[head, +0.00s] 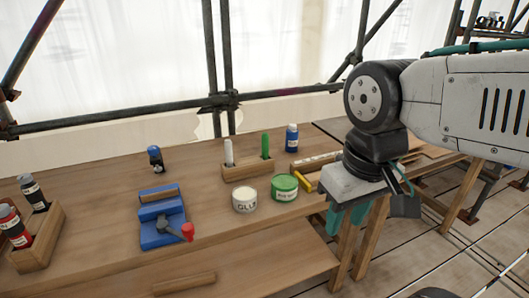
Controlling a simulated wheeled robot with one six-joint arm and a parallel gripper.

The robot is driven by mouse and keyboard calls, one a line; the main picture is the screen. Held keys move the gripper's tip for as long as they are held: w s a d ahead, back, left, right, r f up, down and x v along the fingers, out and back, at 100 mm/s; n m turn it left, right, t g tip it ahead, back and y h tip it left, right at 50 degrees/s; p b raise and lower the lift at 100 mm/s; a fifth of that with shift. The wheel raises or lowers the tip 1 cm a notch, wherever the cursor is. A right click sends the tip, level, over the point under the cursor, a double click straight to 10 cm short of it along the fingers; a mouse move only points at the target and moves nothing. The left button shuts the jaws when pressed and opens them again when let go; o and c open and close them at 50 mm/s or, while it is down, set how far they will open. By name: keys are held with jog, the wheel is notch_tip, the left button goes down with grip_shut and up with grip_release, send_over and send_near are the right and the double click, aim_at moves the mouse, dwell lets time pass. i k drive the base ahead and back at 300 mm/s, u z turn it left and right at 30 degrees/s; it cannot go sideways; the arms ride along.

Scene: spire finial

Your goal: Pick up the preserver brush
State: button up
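I cannot tell for certain which thing is the preserver brush. A wooden holder (248,170) on the workbench has a white upright stick (229,152) and a green upright stick (265,145) in it; their lower ends are hidden in the holder. A yellow-handled thing (302,182) lies beside the green-labelled tub (285,187). My gripper (350,217) has teal fingers and points down at the bench's right front edge, right of the tub and apart from the holder. Its fingertips are seen from an angle that hides any gap.
On the wooden workbench (100,190) are a blue vise (162,222) with a red knob, a dark blue-capped thing (156,158), a white glue tub (245,200) and a blue bottle (291,137). A wooden rack (40,240) with bottles stands at the left. Scaffold poles (222,80) rise behind.

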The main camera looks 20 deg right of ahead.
aim_at(264, 137)
jog(key=z, duration=0.75)
jog(key=k, duration=0.4)
jog(key=u, duration=0.55)
jog(key=i, duration=1.45)
jog(key=z, duration=0.2)
